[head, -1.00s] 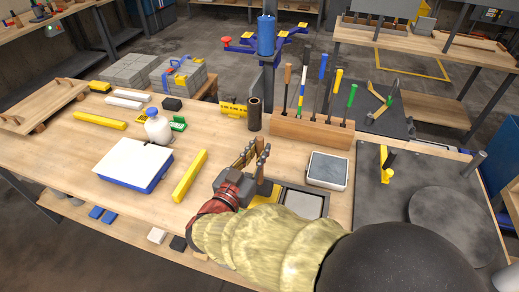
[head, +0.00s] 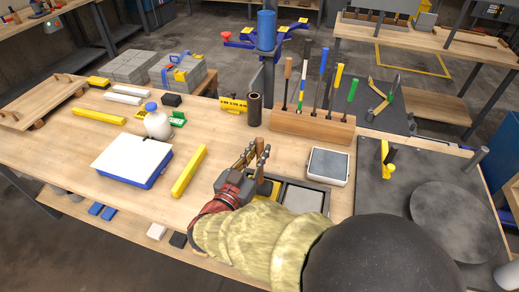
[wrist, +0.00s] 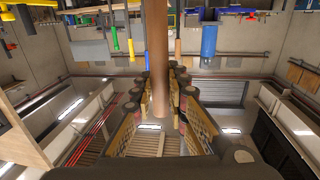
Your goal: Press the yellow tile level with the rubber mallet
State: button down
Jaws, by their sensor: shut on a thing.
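My gripper (head: 256,155) is shut on the brown wooden handle (wrist: 157,50) of the rubber mallet, which runs between the fingers in the wrist view. The mallet's head cannot be made out in either view. I cannot tell whether the tile is level or touched by the mallet.
A yellow bar (head: 189,172) and a white-topped blue box (head: 133,160) lie left of my gripper. A tool rack (head: 312,129) and a dark tube (head: 254,110) stand behind.

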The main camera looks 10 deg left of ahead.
aim_at(259, 140)
jog(key=shift+r+p, duration=3)
jog(key=shift+r, duration=0.15)
jog(key=shift+f, duration=0.1)
